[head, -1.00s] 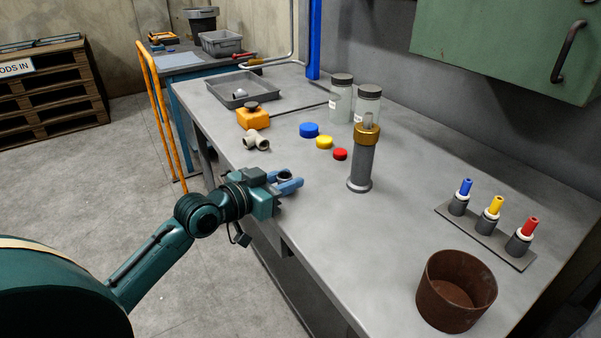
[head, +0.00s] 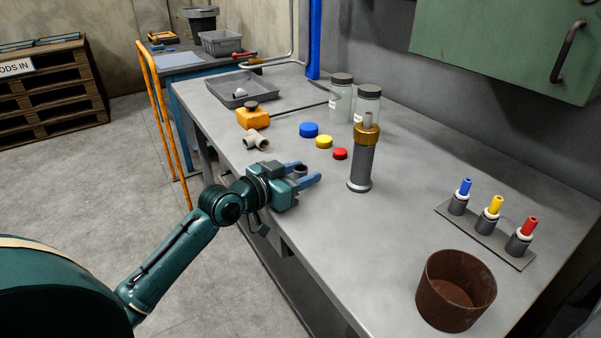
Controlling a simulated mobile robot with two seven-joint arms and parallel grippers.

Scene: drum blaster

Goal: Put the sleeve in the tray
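No part is labelled as the sleeve; a brass collar (head: 366,136) sits around the top of an upright grey cylinder (head: 362,166) with a flanged foot, and a pale tip sticks out above it. I cannot tell which of these parts is the sleeve. The shallow grey tray (head: 266,98) is at the far left of the bench with a small pale ball in it. My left gripper (head: 311,171) is left of the cylinder, above the bench's front edge and apart from the cylinder. Its blue fingers are spread; a small dark rounded part shows between them. My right gripper is out of view.
A rusty pot (head: 455,290) and a nozzle rack (head: 485,237) are at right.

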